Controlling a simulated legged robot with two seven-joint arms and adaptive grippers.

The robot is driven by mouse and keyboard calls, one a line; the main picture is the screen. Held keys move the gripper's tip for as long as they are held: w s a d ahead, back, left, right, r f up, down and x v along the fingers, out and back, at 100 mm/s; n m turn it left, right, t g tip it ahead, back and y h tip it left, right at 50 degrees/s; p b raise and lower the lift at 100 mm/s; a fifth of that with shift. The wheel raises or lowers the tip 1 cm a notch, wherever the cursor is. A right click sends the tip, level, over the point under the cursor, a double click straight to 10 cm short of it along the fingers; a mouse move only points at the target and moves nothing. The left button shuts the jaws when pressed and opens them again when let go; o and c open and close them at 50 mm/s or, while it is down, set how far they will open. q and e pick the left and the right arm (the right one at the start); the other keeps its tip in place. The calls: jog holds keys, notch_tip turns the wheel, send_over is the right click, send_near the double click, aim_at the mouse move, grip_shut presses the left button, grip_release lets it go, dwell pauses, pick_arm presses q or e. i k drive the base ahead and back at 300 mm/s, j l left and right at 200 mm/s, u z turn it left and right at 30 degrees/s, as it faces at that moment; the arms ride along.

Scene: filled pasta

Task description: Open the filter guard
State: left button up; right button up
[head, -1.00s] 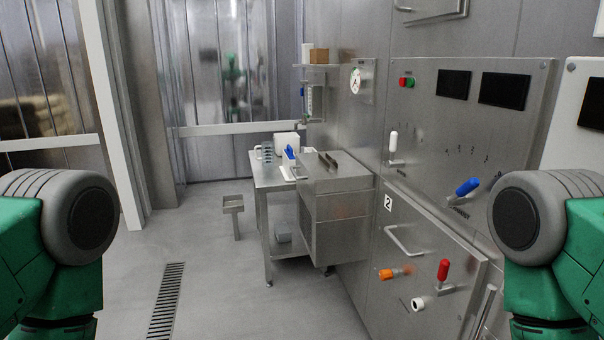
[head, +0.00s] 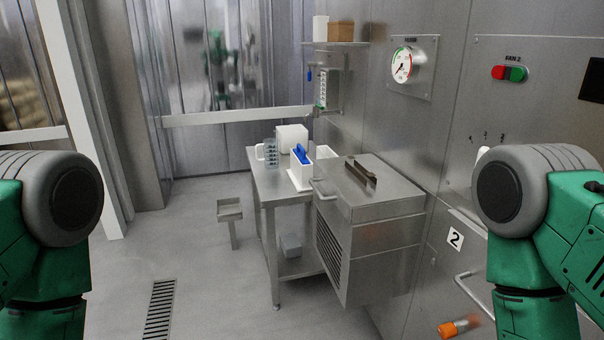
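A steel box (head: 375,245) is fixed to the wall at the centre right. Its left-facing side carries a slatted grille panel (head: 330,248), which looks like the filter guard and appears shut. A small bar handle (head: 322,189) sticks out at the upper left edge of the box. A dark raised bracket (head: 361,172) sits on its top. Only upper parts of my two green arms show, at the left and right edges. Neither gripper is in view.
A steel table (head: 268,185) behind the box holds a jug, a white box and a white holder with a blue-handled item. A small stand (head: 230,210) is left of it. A wall handle (head: 478,300) and an orange knob (head: 453,328) are at lower right. The left floor is clear.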

aim_at(394, 195)
jog(key=i+j+z, duration=0.3)
jog(key=i+j, duration=0.2)
jog(key=i, duration=0.15)
jog(key=i+j+z, duration=0.3)
jog(key=i+j, duration=0.35)
